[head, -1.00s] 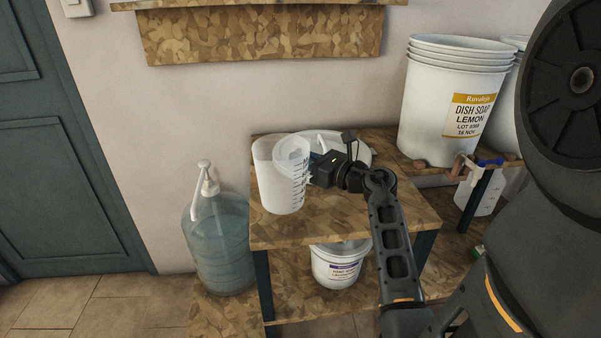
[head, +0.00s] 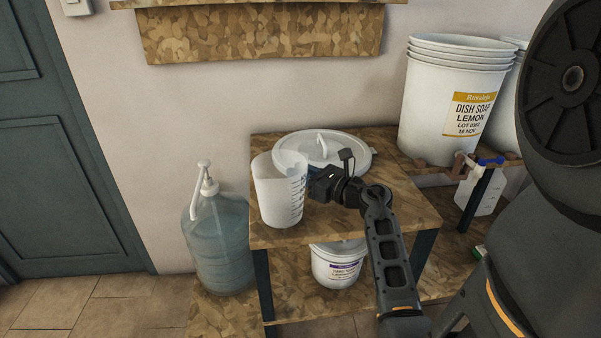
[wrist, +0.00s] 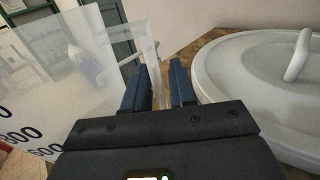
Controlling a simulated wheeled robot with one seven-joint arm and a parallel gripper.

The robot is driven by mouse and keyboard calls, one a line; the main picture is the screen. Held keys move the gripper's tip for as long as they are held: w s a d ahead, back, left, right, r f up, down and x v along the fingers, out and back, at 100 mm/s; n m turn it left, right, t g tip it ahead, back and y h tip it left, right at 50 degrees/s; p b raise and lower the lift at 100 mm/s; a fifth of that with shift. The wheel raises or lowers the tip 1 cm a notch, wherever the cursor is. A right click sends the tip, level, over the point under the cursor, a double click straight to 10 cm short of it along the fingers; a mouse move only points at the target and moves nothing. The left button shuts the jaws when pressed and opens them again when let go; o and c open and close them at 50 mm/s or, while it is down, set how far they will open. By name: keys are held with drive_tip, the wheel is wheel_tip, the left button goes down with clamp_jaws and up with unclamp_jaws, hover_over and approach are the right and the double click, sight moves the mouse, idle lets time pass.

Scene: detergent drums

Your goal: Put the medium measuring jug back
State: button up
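A translucent white measuring jug (head: 277,195) with dark scale marks is upright at the left front of the small wooden table (head: 345,225). Its base looks on or very close to the tabletop; I cannot tell contact for sure. My gripper (head: 311,188) is at its right side. In the wrist view, the jug wall with its numbers (wrist: 55,100) fills the left. The lower handle is hidden by the gripper.
A lidded white tub (head: 345,150) stands close behind the jug and right of my fingers. A large blue-tinted pump bottle (head: 220,245) is left of the table. Stacked dish soap buckets (head: 425,120) are at right. A labelled bucket (head: 335,268) sits below.

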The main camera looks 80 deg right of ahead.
drive_tip(key=shift+o, duration=0.9)
drive_tip(key=shift+r, duration=0.25)
drive_tip(key=shift+s+a+f, duration=0.15)
drive_tip(key=shift+s, duration=0.2)
drive_tip(key=b+v, duration=0.1)
drive_tip(key=v, duration=1)
drive_tip(key=shift+s+a, duration=0.1)
